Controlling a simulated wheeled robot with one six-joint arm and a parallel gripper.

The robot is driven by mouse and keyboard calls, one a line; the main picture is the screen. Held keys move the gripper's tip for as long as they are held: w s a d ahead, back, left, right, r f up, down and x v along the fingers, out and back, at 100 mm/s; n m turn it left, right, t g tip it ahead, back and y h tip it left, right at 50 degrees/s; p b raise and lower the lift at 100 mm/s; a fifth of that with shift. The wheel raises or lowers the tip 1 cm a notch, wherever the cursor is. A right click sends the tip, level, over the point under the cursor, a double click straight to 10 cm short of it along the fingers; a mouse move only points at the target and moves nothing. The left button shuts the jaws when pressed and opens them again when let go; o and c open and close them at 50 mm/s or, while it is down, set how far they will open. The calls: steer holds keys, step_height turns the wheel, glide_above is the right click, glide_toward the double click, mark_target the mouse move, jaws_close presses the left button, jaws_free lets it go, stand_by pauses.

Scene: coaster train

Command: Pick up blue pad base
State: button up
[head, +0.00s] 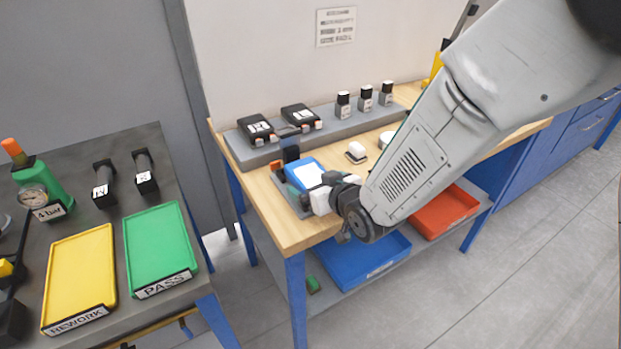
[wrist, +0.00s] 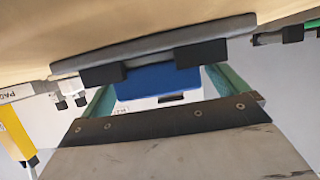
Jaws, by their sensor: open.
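The blue pad base (head: 298,166), with a white area on its top, sits on a grey fixture (head: 283,193) near the left front of the wooden workbench. In the head view my gripper (head: 312,193) is low at the near side of the fixture, and my wrist partly hides both. In the wrist view the blue pad base (wrist: 158,79) shows between the two greenish fingers of my open gripper (wrist: 160,86). The fixture's grey plate (wrist: 150,48) and two black blocks (wrist: 103,75) show beyond it. I cannot tell whether the fingers touch the pad.
A grey rack (head: 335,128) with black devices and small bottles runs along the back of the workbench. A white part (head: 356,151) stands right of the fixture. Blue (head: 360,262) and red (head: 446,212) trays lie on the lower shelf. Yellow (head: 80,275) and green (head: 158,243) trays are on the left table.

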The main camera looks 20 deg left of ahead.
steer(key=shift+x, duration=1.2)
steer(key=shift+d, duration=0.1)
steer(key=c, duration=1.3)
steer(key=shift+o, duration=0.2)
